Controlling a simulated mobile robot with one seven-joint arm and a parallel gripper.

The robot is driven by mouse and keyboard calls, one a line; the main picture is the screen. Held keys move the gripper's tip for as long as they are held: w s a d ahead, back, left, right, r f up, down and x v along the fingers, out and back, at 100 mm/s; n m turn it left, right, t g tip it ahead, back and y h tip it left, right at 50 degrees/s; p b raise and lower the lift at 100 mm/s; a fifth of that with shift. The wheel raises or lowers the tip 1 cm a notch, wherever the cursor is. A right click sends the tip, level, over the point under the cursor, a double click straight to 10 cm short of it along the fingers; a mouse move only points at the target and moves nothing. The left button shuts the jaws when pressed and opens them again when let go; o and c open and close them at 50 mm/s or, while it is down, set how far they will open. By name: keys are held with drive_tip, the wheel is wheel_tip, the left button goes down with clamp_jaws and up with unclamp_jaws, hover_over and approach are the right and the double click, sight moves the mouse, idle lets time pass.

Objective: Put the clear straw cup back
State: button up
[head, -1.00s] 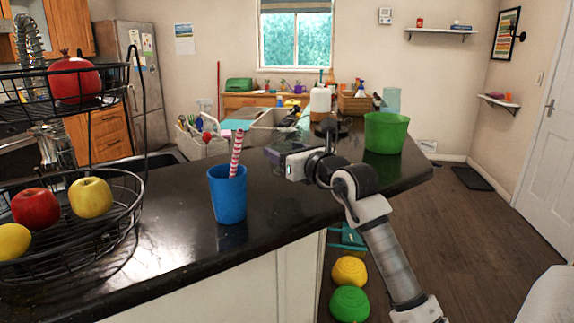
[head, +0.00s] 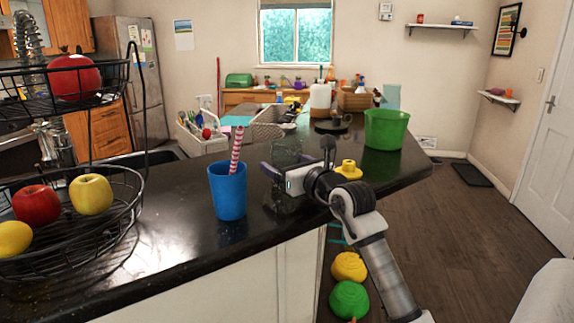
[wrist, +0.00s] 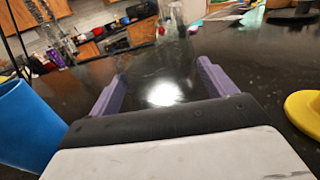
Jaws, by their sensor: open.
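A see-through, dark-tinted shape (head: 285,152), apparently the clear cup, shows faintly on the black counter at my gripper's fingers. Its outline is hard to make out, and I cannot tell whether it has a straw. My gripper (head: 273,172) is low over the counter, just right of the blue cup, with its fingers pointing left. In the wrist view, the two purple fingers (wrist: 160,84) are spread apart, with a bright glint and dark counter seen between them. I cannot tell whether they touch the clear shape.
A blue cup (head: 228,195) with a red-striped straw (head: 236,150) stands left of my gripper. A yellow piece (head: 348,170) lies just right. A green bucket (head: 386,130) stands farther right; a wire fruit basket (head: 75,240) is at left. Counter (head: 165,245) in front is clear.

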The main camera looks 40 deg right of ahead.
drive_tip(key=shift+r, duration=0.1)
drive_tip(key=shift+s, duration=0.2)
drive_tip(key=s+b, duration=0.1)
drive_tip(key=s, duration=0.3)
drive_tip(key=s+b, duration=0.1)
drive_tip(key=s, duration=0.2)
drive_tip(key=s+a+b, duration=0.1)
drive_tip(key=s, duration=0.3)
drive_tip(key=shift+s+r, duration=0.1)
drive_tip(key=shift+s, duration=0.2)
